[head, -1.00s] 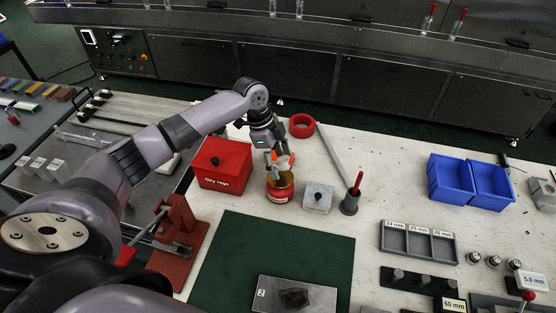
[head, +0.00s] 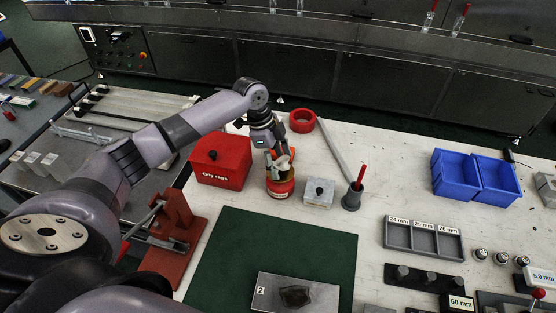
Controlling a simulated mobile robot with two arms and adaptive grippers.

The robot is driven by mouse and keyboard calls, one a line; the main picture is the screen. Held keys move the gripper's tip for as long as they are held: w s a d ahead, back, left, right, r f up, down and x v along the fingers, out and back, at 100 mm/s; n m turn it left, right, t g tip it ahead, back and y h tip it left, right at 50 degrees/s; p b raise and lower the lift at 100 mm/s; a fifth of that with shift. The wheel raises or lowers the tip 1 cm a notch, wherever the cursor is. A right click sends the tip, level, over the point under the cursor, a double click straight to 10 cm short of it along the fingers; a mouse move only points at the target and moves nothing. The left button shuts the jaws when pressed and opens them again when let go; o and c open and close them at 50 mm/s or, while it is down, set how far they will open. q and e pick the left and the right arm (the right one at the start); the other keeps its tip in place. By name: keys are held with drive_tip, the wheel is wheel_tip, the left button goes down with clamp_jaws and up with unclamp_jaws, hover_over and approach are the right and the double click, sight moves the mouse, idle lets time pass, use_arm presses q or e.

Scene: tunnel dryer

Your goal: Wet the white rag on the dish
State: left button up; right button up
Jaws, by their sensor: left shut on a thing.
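My left gripper (head: 281,156) is at the top of a red and yellow can (head: 280,187) on the white bench. It points down, with orange fingertips shut on a small white rag (head: 284,162). The rag is right at the can's top, where the dish would be. The gripper and rag hide the dish, so I cannot tell whether the rag touches it or is wet. My right gripper is not in view.
A red oily rags box (head: 220,163) stands left of the can, a small grey lidded box (head: 319,193) right of it. A grey holder with a red handle (head: 353,197) is further right. A green mat (head: 290,240) bears a metal plate (head: 270,301). Blue bins (head: 455,175) stand at right.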

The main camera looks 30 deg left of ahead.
sight(278, 162)
use_arm(q)
drive_tip(key=shift+f+b, duration=0.35)
drive_tip(key=shift+f, duration=0.7)
idle(0.7)
drive_tip(key=shift+r, duration=0.1)
idle(0.4)
drive_tip(key=shift+r+p, duration=0.85)
drive_tip(key=shift+p, duration=0.15)
wheel_tip(278, 162, up, 5)
drive_tip(key=p, duration=0.5)
drive_tip(key=shift+r, duration=0.2)
